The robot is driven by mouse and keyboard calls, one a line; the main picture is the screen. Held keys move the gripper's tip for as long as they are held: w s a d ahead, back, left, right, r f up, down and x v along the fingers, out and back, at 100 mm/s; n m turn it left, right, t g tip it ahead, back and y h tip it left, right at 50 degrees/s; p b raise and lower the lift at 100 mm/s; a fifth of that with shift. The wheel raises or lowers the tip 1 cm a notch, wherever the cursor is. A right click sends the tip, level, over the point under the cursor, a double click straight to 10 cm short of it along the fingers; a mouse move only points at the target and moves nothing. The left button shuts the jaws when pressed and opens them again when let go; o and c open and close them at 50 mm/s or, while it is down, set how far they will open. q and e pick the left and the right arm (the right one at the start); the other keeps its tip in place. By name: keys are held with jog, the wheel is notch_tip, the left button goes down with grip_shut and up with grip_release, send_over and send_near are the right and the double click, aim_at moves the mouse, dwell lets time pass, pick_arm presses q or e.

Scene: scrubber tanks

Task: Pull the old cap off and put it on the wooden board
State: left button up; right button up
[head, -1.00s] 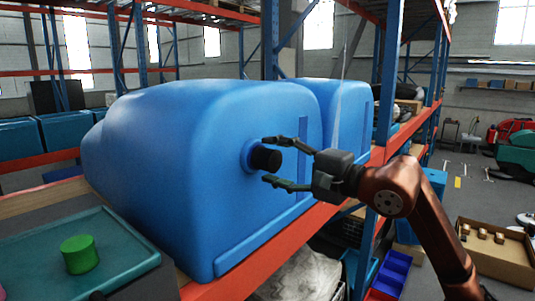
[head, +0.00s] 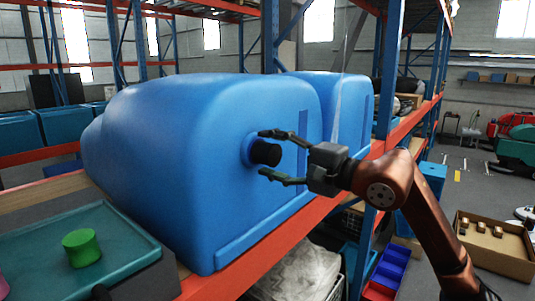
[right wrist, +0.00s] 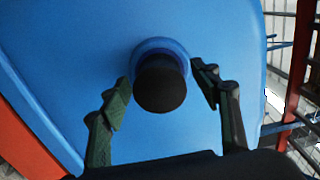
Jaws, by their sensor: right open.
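The old cap (head: 266,154) is black and sits on a blue neck on the side of the large blue tank (head: 190,160). My right gripper (head: 268,154) is open, with one finger above the cap and one below it in the head view. In the right wrist view the black cap (right wrist: 160,84) is between the two open fingers (right wrist: 165,88), with a visible gap to the left finger; whether the right one touches cannot be told. A green cap (head: 82,247) stands on the teal tray (head: 125,246). I cannot make out the wooden board for certain. My left gripper is not in view.
A second blue tank (head: 345,110) stands behind the first on the orange-beamed rack (head: 275,232). A blue rack post (head: 392,75) rises right of the tanks. A cardboard box (head: 495,245) with small items lies at the lower right.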

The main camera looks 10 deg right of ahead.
aim_at(276, 156)
dwell(0.3)
grip_shut()
dwell(0.6)
jog(key=shift+s+f, duration=0.1)
jog(key=shift+s, duration=0.05)
jog(key=shift+b+v, duration=0.45)
jog(key=shift+v, duration=0.4)
jog(key=shift+b+v, duration=0.8)
jog(key=shift+v, duration=1.2)
jog(key=shift+d, duration=0.1)
